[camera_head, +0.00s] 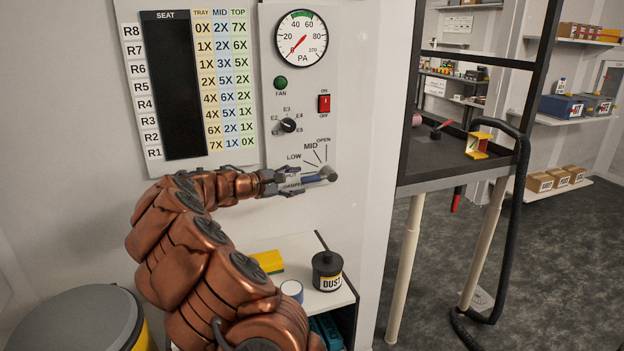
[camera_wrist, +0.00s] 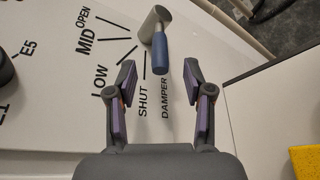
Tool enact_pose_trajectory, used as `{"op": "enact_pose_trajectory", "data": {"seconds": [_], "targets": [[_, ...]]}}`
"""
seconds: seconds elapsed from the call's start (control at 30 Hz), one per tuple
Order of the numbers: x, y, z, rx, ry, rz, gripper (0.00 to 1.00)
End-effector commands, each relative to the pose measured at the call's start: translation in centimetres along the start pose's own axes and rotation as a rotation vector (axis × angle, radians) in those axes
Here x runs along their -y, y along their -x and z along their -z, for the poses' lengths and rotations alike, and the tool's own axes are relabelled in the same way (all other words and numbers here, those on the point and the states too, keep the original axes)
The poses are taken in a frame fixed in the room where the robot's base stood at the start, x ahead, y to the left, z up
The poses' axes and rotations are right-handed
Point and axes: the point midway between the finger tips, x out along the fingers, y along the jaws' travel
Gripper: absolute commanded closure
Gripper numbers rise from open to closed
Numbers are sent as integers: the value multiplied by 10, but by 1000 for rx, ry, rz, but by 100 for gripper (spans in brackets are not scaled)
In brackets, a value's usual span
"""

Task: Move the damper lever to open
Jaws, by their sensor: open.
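The damper lever has a blue handle (camera_wrist: 161,54) on a grey hub in the wrist view. It also shows on the wall panel in the head view (camera_head: 313,179), its handle extending left from the hub. Beside it are the marks LOW, MID and OPEN; the wrist view also shows SHUT. The handle lies close to the SHUT mark. My gripper (camera_wrist: 158,70) is open, with one finger on each side of the handle's free end and a visible gap to both. In the head view my gripper (camera_head: 298,181) partly hides the SHUT and DAMPER lettering.
Above the lever are a selector knob (camera_head: 288,125), a red switch (camera_head: 324,103) and a pressure gauge (camera_head: 301,39). Below, a small bench holds a black DUST pot (camera_head: 327,271) and a yellow sponge (camera_head: 268,262). A dark table (camera_head: 440,150) stands to the right.

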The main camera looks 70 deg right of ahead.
Motion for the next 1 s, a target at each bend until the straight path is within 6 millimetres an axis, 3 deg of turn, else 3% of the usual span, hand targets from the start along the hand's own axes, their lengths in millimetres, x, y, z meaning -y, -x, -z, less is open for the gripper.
{"op": "enact_pose_trajectory", "data": {"seconds": [0.3,0.5,0.9,1.0], "targets": [[-1,-43,-2,0,-2,3,48],[-1,-59,-1,-2,-3,1,48],[0,-65,0,-1,-3,1,48],[0,-64,0,-1,-2,1,57]]}}
